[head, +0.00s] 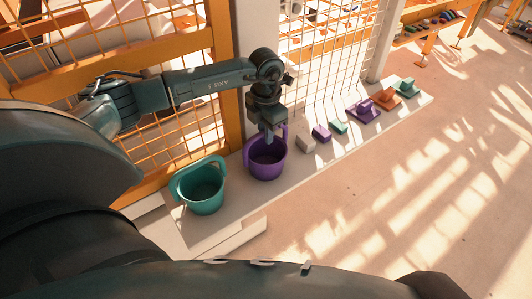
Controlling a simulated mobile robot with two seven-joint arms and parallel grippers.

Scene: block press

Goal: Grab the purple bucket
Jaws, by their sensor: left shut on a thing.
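The purple bucket (266,163) stands upright on a pale ledge (233,208) in the middle of the head view. My left gripper (268,133) is above it, pointing down, with its fingers at the bucket's far rim and raised handle. It is shut on the bucket there; the fingertips are small and partly dark in the picture. The bucket appears to rest on the ledge, though its underside is hidden. My right gripper is not in view.
A teal bucket (200,188) stands just left of the purple one. Several small blocks, including a purple block (321,133), and moulded pieces like the orange piece (387,99) line the ledge to the right. An orange mesh fence (185,115) rises behind. Open floor (400,190) lies right.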

